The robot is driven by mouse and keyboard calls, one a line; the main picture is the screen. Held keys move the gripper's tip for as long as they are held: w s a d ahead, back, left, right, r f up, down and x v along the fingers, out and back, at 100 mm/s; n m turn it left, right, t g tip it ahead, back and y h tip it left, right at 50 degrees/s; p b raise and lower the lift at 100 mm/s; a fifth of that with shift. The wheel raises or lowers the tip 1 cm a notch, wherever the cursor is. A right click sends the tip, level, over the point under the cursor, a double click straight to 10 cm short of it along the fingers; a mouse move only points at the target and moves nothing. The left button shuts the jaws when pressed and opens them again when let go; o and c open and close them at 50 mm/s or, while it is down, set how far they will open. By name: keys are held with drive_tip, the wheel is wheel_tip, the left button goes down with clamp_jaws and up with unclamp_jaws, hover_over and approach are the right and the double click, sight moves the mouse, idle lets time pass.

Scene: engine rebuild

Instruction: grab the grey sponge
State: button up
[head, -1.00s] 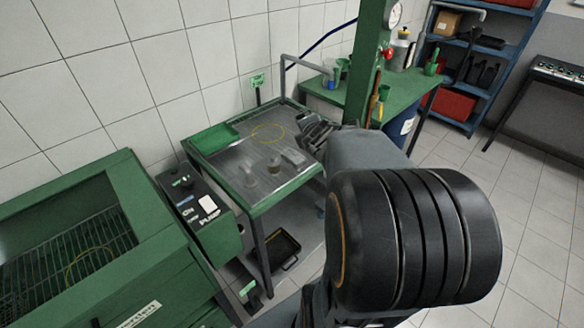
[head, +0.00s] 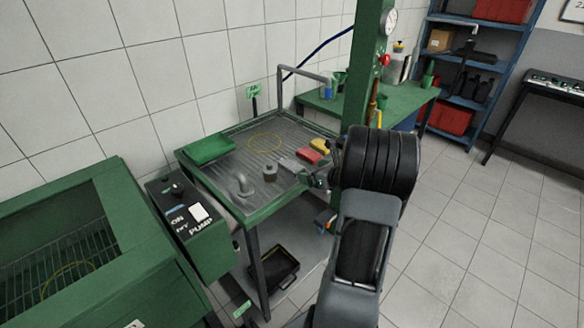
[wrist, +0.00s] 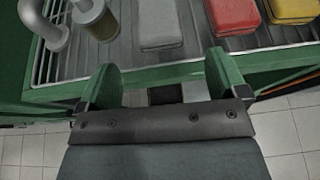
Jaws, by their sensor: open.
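The grey sponge (head: 294,165) lies flat on the ribbed top of the green-framed table (head: 272,207), near its right edge. It also shows in the wrist view (wrist: 160,22), at the top centre, cut off by the frame edge. My gripper (head: 318,180) is at the table's right edge, beside the sponge. In the wrist view its green fingers (wrist: 163,78) are apart with nothing between them. The sponge lies beyond the fingertips, roughly in line with the gap, not touched.
A red sponge (head: 308,156) and a yellow sponge (head: 320,146) lie beside the grey one. A small cylinder (head: 270,173) and a bent grey pipe (head: 242,185) stand on its other side. A green tray (head: 208,148) and yellow ring (head: 265,143) are farther back. The table rim (wrist: 185,71) runs under the fingers.

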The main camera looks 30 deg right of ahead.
sight(299, 169)
drive_tip(key=shift+p+x, duration=0.65)
drive_tip(key=shift+x, duration=2.85)
drive_tip(key=shift+s+f, duration=0.1)
drive_tip(key=shift+f, duration=0.05)
drive_tip(key=c, duration=1)
